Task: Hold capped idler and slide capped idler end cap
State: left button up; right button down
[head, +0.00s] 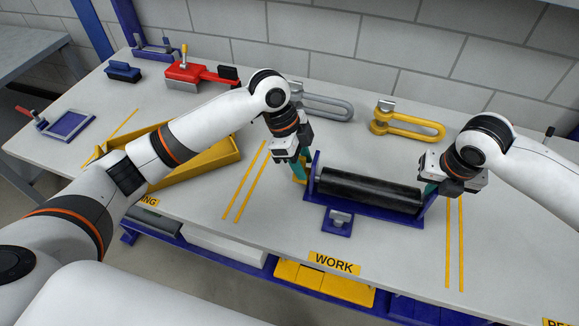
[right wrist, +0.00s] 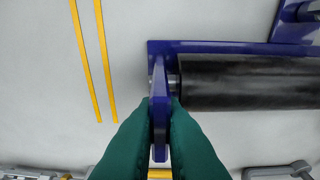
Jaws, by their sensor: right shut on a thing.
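The capped idler, a black roller (head: 368,190), lies in a blue cradle (head: 375,212) with upright end plates. In the right wrist view the roller (right wrist: 250,82) extends right from a blue upright plate (right wrist: 158,108). My right gripper (head: 430,188) is at the roller's right end; its teal fingers (right wrist: 158,125) are closed on both sides of that plate. My left gripper (head: 299,166) points down at the roller's left end, beside the other end plate.
A yellow tray (head: 205,160) lies under my left arm. A grey link (head: 325,106) and a yellow shackle (head: 408,124) lie behind the roller. A red tool (head: 190,72) and blue block (head: 123,72) are at the back left. The table right of the cradle is clear.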

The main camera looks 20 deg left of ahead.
pick_arm(q)
jog(key=d+r+v, duration=0.1)
jog(key=d+v, duration=0.1)
jog(key=v, duration=1.7)
jog(key=shift+d+r, duration=0.25)
jog(key=shift+r, duration=0.05)
jog(key=shift+w, duration=0.1)
pick_arm(e)
jog(key=c, duration=1.4)
grip_release()
jog(key=shift+c, duration=0.2)
